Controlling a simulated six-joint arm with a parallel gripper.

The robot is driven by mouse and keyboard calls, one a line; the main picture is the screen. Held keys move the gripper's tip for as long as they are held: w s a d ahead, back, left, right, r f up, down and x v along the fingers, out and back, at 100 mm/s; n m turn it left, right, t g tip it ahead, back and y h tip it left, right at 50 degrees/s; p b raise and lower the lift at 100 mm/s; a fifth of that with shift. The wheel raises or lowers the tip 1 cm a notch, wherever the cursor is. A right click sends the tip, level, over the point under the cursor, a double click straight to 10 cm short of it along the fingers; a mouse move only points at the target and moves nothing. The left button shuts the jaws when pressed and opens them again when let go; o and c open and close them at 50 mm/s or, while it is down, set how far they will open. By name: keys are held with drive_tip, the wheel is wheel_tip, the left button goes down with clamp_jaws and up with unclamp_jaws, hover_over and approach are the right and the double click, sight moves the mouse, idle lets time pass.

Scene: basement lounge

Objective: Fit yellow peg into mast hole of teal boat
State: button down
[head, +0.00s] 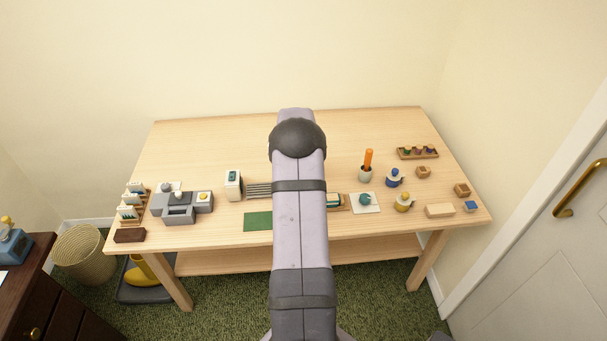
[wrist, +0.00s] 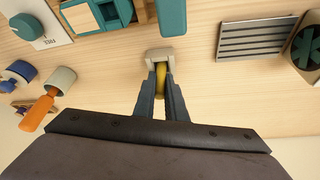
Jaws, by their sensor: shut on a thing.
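My gripper (wrist: 160,88) is shut on the yellow peg (wrist: 161,77), which shows between the two fingertips in the wrist view. A small beige notched block (wrist: 158,54) lies right at the fingertips; I cannot tell whether the peg touches it or sits in it. A teal piece (wrist: 172,14) at the top edge of the wrist view is cut off; it may be the teal boat, but no mast hole shows. In the head view my arm hides the gripper, the peg and this part of the table.
A slatted grey rack (wrist: 258,40) and a box with a dark green fan shape (wrist: 304,44) lie right in the wrist view. The table's back (head: 220,140) is clear.

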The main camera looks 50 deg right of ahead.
drive_tip(key=shift+r, duration=0.15)
wheel_tip(320, 180, up, 10)
drive_tip(key=shift+f+b, duration=0.15)
drive_tip(key=shift+b, duration=0.7)
drive_tip(key=shift+d+r, duration=0.15)
drive_tip(key=shift+r, duration=0.25)
drive_tip(key=s+r+p, duration=0.3)
drive_tip(key=s+r, duration=0.1)
drive_tip(key=r, duration=0.1)
drive_tip(key=s+a+f+m+g, duration=0.1)
drive_tip(key=s+a+f+m, duration=0.2)
drive_tip(key=s, duration=0.3)
drive_tip(key=shift+a+f+m+g+h, duration=0.3)
drive_tip(key=shift+a+f+m, duration=0.1)
drive_tip(key=shift+f+m, duration=0.4)
drive_tip(key=shift+f, duration=0.1)
